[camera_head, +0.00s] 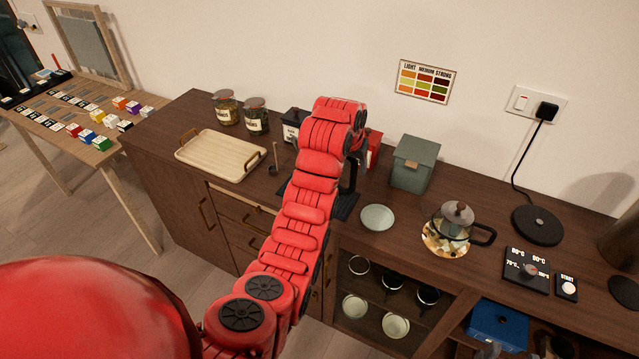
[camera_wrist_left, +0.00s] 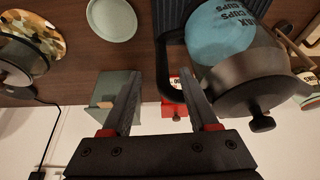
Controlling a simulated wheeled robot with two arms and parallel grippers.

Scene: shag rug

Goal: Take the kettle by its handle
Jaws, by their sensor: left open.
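The kettle (camera_wrist_left: 228,45) shows large at the right of the left wrist view, with a pale blue label, a dark lid and a knob. Its black handle (camera_wrist_left: 168,65) is a loop on its left side. My left gripper (camera_wrist_left: 160,73) is open, its fingers reaching toward the handle, which shows between them. I cannot tell how deep it sits between them or whether they touch. In the head view my red left arm hides the kettle and most of the gripper. My right gripper is not in view.
A glass teapot (camera_head: 452,226) stands on a patterned mat, right of a pale dish (camera_head: 377,217). A grey-green box (camera_head: 412,164) stands behind the dish. A wooden tray (camera_head: 190,152) and jars (camera_head: 256,117) are at left. A round black plate (camera_head: 538,225) lies at right.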

